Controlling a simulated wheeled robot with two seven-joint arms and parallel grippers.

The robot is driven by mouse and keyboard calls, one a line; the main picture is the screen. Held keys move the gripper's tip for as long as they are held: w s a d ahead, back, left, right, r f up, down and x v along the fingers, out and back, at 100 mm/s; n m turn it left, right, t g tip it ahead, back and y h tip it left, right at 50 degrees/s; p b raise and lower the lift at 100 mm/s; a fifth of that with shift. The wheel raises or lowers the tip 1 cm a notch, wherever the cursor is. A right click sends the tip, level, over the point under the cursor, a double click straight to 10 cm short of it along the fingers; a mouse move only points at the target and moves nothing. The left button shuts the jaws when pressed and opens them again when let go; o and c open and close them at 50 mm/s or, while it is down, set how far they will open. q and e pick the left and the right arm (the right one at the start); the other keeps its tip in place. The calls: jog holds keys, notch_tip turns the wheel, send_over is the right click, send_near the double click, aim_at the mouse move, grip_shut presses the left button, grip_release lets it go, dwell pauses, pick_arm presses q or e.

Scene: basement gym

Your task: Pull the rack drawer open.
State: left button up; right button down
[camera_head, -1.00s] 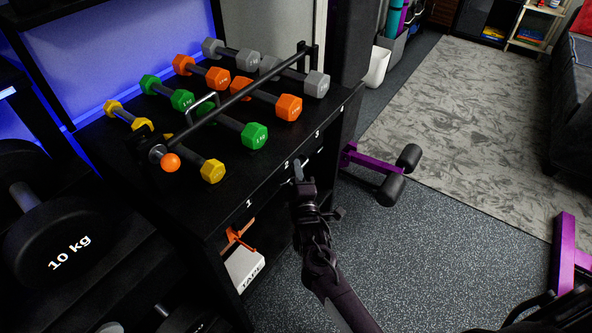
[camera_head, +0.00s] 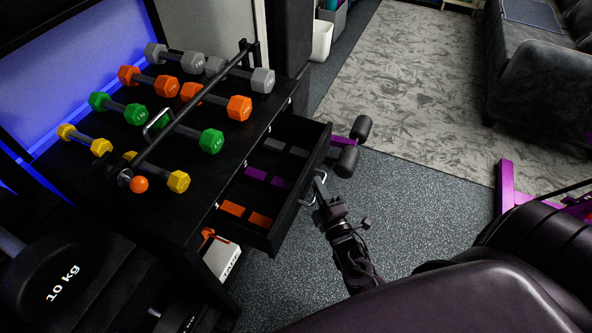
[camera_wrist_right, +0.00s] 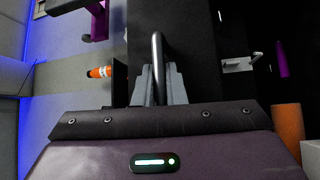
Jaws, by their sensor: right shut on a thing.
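The rack drawer (camera_head: 283,226) stands pulled out from the black rack (camera_head: 160,215), below its top. Inside lie orange blocks (camera_head: 232,209), purple blocks (camera_head: 257,173) and grey blocks (camera_head: 273,145). My right gripper (camera_head: 318,186) is at the drawer's front, shut on its metal handle (camera_head: 308,200). In the right wrist view the handle (camera_wrist_right: 158,55) is a bar that runs between the two grey fingertips of my right gripper (camera_wrist_right: 158,85). My left gripper is not in view.
Coloured dumbbells (camera_head: 213,141) stand on the rack top around a black bar with an orange end. A purple-framed piece with black rollers (camera_head: 347,160) stands just beyond the drawer. Speckled floor (camera_head: 420,200) is clear between.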

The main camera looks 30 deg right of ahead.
jog(key=shift+s+d+p, duration=0.25)
jog(key=shift+s+d, duration=0.45)
jog(key=shift+s, duration=0.2)
jog(key=shift+s+d+p, duration=0.2)
jog(key=shift+s+d, duration=0.45)
jog(key=shift+s, duration=0.2)
jog(key=c, duration=1.5)
grip_release()
jog(key=s+a+f, duration=0.1)
jog(key=s, duration=0.6)
jog(key=shift+s+b, duration=0.35)
